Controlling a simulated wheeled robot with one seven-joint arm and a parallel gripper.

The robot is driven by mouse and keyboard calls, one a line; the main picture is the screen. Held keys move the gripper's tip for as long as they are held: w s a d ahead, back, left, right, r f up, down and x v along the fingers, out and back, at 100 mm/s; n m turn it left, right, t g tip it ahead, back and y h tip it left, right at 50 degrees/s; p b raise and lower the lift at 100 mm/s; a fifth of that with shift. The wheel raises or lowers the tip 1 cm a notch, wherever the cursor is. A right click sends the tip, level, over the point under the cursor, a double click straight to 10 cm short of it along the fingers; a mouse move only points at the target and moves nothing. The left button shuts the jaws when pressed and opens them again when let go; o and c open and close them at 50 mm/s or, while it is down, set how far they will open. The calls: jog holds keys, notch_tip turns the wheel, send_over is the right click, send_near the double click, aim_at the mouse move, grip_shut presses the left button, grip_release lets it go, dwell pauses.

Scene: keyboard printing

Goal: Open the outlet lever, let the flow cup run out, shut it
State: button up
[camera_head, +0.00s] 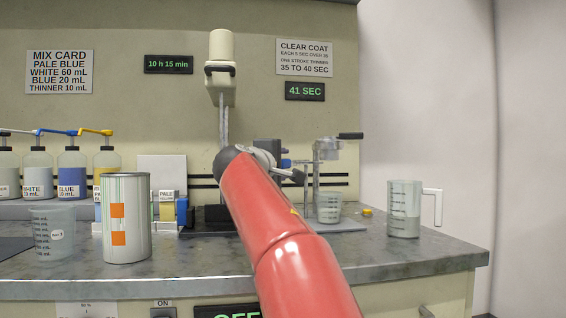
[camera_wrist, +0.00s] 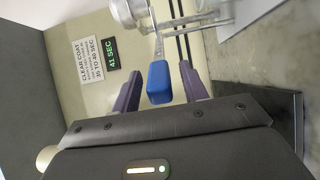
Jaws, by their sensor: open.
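The flow cup (camera_head: 328,148) stands on a metal stand at the right of the bench, with a clear beaker (camera_head: 329,208) under it. In the wrist view, the blue outlet lever handle (camera_wrist: 159,82) lies between the two purple fingers of my gripper (camera_wrist: 161,88). The fingers are open with a gap on both sides of the handle. Part of the cup's metal body (camera_wrist: 128,12) shows at the top of the wrist view. In the head view, a small blue bit of the lever (camera_head: 286,163) shows beside my gripper, which is largely hidden behind my red arm.
A handled jug (camera_head: 404,210) stands right of the stand, near the bench end. A large striped can (camera_head: 126,218), a clear cup (camera_head: 54,235) and pump bottles (camera_head: 72,172) are at left. A timer display (camera_head: 305,91) reads 41 SEC. The front right bench is clear.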

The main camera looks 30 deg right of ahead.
jog(key=shift+w+d, duration=0.25)
jog(key=shift+d, duration=0.1)
grip_shut()
